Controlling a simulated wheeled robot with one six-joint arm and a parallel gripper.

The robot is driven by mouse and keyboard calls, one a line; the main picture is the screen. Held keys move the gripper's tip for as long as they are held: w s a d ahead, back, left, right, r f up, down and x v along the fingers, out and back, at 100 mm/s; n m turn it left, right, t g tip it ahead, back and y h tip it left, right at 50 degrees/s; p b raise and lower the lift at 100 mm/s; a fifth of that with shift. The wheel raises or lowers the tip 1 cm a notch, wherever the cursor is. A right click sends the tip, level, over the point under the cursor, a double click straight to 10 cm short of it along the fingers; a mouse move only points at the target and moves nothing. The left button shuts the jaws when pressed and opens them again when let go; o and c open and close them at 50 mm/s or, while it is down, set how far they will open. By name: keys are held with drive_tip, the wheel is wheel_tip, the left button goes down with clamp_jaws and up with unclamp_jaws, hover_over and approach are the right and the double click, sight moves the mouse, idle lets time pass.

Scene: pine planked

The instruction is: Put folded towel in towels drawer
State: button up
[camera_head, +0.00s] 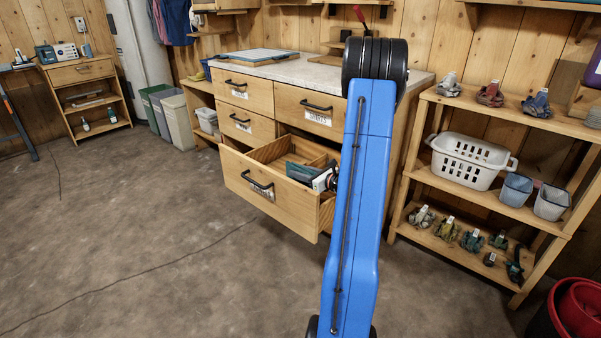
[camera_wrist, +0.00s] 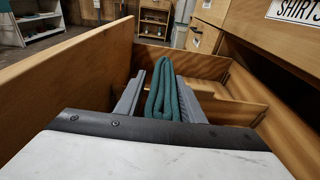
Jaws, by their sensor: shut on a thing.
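A teal folded towel (camera_wrist: 163,92) stands on edge between the two grey fingers of my gripper (camera_wrist: 162,84) in the wrist view. My gripper is shut on it. They are inside the open wooden drawer (camera_wrist: 85,85), between its front and its dividers. Whether the towel touches the drawer floor I cannot tell. In the head view the pulled-out lower drawer (camera_head: 240,180) has a black handle and a label too small to read. There my gripper (camera_head: 312,176) is partly hidden behind my blue arm, with a bit of teal towel (camera_head: 298,171) beside it.
A shut drawer labelled SHIRTS (camera_wrist: 296,10) sits above the open one. The dresser's pale top (camera_head: 300,70) holds a flat tray (camera_head: 252,55). A shelf (camera_head: 500,105) with a white basket (camera_head: 467,160) stands close at the right. The floor at the left is mostly clear.

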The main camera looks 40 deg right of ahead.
drive_tip(key=o, duration=1.3)
drive_tip(key=shift+r, duration=0.2)
drive_tip(key=s, duration=0.4)
drive_tip(key=s+r, duration=0.1)
drive_tip(key=s, duration=0.3)
drive_tip(key=s+d, duration=0.1)
drive_tip(key=s, duration=0.3)
drive_tip(key=shift+r, duration=0.4)
